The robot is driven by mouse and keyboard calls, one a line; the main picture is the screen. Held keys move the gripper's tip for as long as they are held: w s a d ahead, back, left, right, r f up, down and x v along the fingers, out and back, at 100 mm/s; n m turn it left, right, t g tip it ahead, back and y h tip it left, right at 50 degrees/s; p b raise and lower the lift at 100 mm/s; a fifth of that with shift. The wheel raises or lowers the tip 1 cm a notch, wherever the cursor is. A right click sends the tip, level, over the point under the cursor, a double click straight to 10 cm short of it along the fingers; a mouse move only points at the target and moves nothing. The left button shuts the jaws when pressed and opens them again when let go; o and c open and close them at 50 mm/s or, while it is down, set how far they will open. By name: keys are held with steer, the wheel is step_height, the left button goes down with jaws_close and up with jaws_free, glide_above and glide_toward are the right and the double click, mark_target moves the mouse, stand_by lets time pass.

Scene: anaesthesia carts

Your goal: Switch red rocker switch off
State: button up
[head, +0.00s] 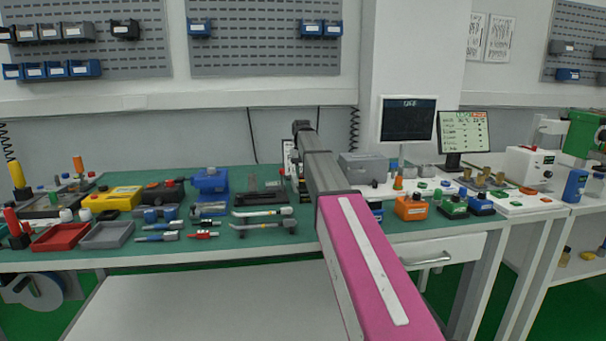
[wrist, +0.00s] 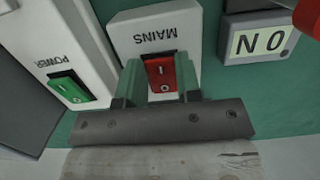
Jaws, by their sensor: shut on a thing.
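The red rocker switch (wrist: 160,73) sits on a white box labelled MAINS (wrist: 155,28) in the wrist view. It bears an I mark towards the top of the picture and an O mark nearer my gripper. My gripper (wrist: 161,84) has one finger on each side of the red rocker and is shut on it. Which side of the rocker is pressed down is hard to tell. In the head view my arm reaches to the back of the green bench, and I cannot make out the switch there.
A green rocker switch labelled POWER (wrist: 68,88) stands close on the left in the wrist view. A small display reading ON upside down (wrist: 260,43) is at the right, with a red round part (wrist: 308,17) beside it. A monitor (head: 407,119) reads OFF.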

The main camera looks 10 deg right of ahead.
steer(key=o, duration=0.9)
steer(key=shift+s, duration=0.1)
